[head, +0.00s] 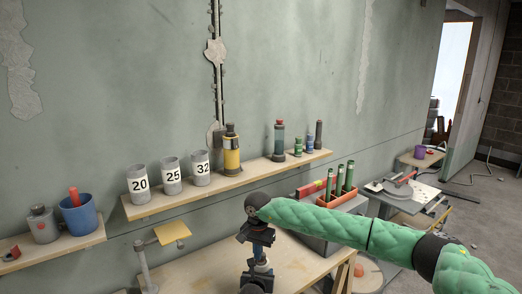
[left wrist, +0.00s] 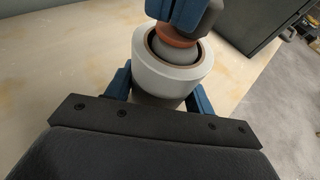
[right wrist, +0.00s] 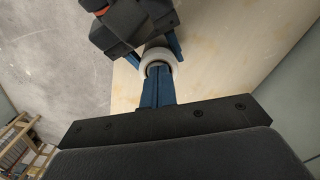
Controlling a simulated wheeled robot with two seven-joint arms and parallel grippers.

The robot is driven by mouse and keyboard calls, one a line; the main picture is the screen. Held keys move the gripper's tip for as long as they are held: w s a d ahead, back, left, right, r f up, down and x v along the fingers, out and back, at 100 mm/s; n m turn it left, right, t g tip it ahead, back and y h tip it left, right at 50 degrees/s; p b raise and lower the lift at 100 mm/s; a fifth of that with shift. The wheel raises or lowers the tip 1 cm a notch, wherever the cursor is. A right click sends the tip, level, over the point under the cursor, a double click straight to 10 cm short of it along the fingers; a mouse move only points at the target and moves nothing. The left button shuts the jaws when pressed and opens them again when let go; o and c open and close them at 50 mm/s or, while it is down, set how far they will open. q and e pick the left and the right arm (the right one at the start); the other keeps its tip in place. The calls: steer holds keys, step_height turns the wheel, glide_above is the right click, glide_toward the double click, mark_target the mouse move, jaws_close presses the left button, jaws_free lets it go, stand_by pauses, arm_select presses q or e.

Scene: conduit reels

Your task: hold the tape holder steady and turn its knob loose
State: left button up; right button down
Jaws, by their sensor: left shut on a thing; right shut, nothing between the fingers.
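The tape holder, with a white tape roll (left wrist: 172,78), stands in the left wrist view between the blue fingers of my left gripper (left wrist: 160,90). Those fingers are shut on it from both sides. An orange-brown part, apparently the knob (left wrist: 178,39), sits on top above a grey centre. My right gripper (left wrist: 172,22) comes down from above at this part. Its fingers are shut with nothing between them; whether they touch the knob cannot be told. The right wrist view shows the white roll (right wrist: 160,54) just beyond the right fingertips. In the head view, my right gripper (head: 259,252) largely hides the holder.
The pale wooden worktop (head: 200,268) is mostly clear around the grippers. A yellow-topped stand (head: 172,234) is at its left. A wall shelf (head: 225,184) bears numbered cups and bottles. A red rack (head: 340,199) with green tubes stands behind my right arm.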

steer(key=shift+s+d, duration=0.25)
steer(key=shift+d, duration=0.7)
stand_by(0.4)
steer(key=shift+s, duration=0.15)
steer(key=shift+s, duration=0.3)
step_height(320, 180, up, 6)
stand_by(0.8)
steer(key=shift+a, duration=0.15)
steer(key=shift+w+a+f, duration=0.15)
steer(key=shift+a+f, duration=0.1)
steer(key=shift+f, duration=0.75)
steer(key=shift+w+a+f, duration=0.15)
steer(key=shift+a+f, duration=0.05)
steer(key=shift+f, duration=0.75)
steer(key=shift+w+a+f, duration=0.15)
steer(key=shift+a+f, duration=0.1)
steer(key=shift+f, duration=0.75)
